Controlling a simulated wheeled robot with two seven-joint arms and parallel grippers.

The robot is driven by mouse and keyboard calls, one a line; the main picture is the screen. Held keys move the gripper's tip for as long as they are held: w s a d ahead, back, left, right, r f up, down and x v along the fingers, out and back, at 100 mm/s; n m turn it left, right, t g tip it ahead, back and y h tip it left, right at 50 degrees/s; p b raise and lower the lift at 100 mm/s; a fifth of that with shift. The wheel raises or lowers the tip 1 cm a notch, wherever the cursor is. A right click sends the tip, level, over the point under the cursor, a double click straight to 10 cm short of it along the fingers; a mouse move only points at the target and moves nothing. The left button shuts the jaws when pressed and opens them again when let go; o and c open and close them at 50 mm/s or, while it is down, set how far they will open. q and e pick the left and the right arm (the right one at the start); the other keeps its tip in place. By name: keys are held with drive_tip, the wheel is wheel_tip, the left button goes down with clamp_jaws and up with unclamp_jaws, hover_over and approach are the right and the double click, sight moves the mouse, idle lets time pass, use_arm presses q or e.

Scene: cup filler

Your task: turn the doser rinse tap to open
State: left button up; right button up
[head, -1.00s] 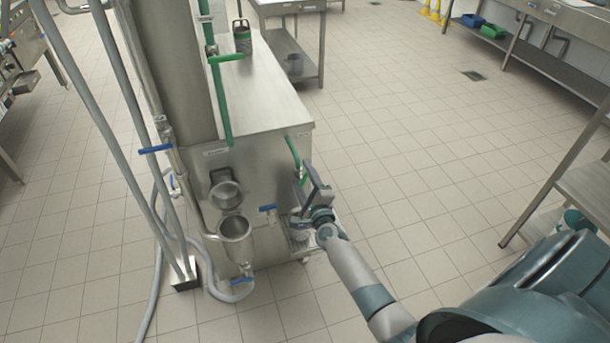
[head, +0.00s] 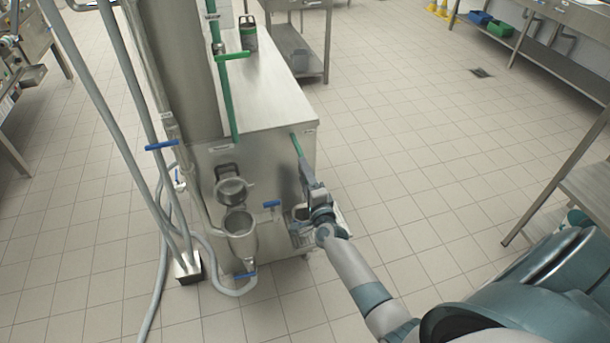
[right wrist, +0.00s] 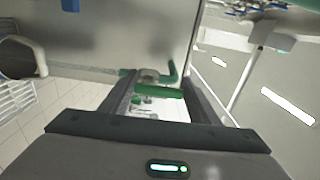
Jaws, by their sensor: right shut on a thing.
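A green tap with a bent lever (right wrist: 158,91) shows between the fingers in the right wrist view. Its green pipe (head: 297,145) comes down the end of the steel machine in the head view. My right gripper (head: 309,180) is shut on the green lever, with one finger on each side of it, low at the machine's right corner. The gripper hides most of the tap in the head view. No label on it is readable. My left gripper is not in view.
Grey hoses run at the left. The tiled floor (head: 420,150) to the right is clear.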

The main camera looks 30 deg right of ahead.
drive_tip(key=o, duration=1.1)
drive_tip(key=shift+c, duration=0.2)
drive_tip(key=shift+s, duration=0.1)
drive_tip(key=b+v, duration=0.3)
drive_tip(key=v, duration=1.4)
drive_tip(key=shift+s, duration=0.15)
drive_tip(key=shift+f, duration=0.15)
